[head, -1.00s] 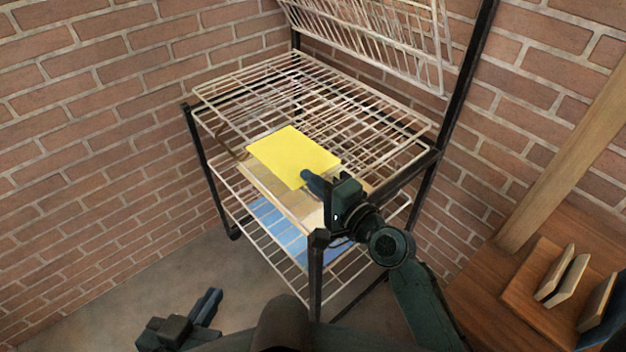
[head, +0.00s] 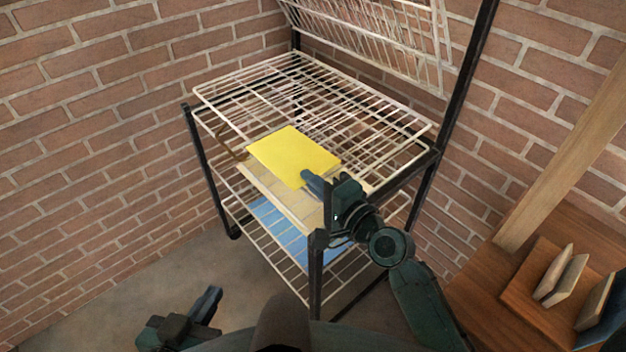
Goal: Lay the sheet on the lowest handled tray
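The yellow sheet (head: 292,151) lies flat across the front edge of the upper wire tray (head: 225,97) of the rack. My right gripper (head: 318,186) is at the sheet's near right corner, with a finger over that corner, and appears shut on it. The lower finger is hidden. A tan sheet or board (head: 262,188) shows below the yellow sheet. A blue sheet (head: 270,215) lies lower, on the lowest visible wire tray (head: 262,245). My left gripper (head: 208,305) is low at the left, away from the rack, with nothing visible in it; its finger gap is unclear.
Another wire tray (head: 375,40) is tilted up above, at the back. Black rack posts (head: 316,275) stand at the corners, one close to my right gripper. A wooden table (head: 490,290) with a block holding several pale pieces is at the right. Brick walls close the back.

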